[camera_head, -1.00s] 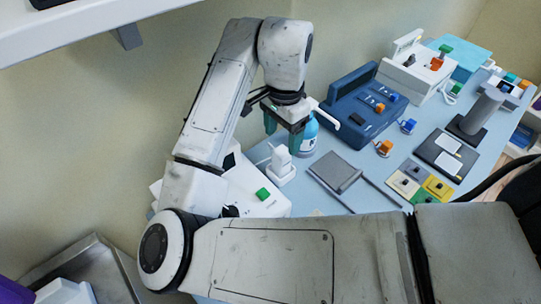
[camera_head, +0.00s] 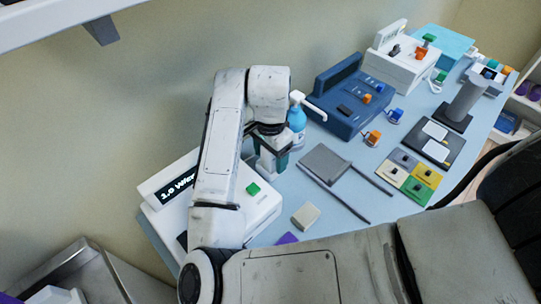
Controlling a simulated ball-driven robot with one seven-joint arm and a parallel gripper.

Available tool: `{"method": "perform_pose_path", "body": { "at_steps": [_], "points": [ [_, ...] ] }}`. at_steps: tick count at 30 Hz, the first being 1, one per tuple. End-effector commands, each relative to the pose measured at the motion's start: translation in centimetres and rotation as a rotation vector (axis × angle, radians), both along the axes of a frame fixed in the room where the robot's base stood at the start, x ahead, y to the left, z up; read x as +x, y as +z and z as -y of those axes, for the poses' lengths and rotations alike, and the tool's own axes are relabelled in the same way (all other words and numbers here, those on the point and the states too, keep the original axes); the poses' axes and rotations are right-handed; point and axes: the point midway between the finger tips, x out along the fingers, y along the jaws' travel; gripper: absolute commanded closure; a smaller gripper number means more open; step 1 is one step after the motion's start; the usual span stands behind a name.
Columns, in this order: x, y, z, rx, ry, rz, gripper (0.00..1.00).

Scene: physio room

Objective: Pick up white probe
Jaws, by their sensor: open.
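The white probe (camera_head: 267,160) stands upright near the back edge of the blue table, beside the white device with the green button. It is largely covered by my gripper (camera_head: 272,159), which points down right over it. A teal finger shows on the right side of the probe. The jaws are open, and I cannot tell whether a finger touches the probe.
The white device (camera_head: 262,208) with a lit display is close on the left. A blue spray bottle (camera_head: 297,118) stands just behind my gripper. A dark blue console (camera_head: 346,104) and a grey pad (camera_head: 324,163) lie to the right. A small beige block (camera_head: 306,215) is in front.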

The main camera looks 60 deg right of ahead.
Motion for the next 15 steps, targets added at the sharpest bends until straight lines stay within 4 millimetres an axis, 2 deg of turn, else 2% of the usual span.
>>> {"method": "perform_pose_path", "body": {
  "at_steps": [3,15],
  "points": [
    [0.00,0.01,0.00,0.000,0.000,0.000,0.31],
    [0.00,0.05,0.01,0.000,0.000,0.000,0.69]
  ]
}}
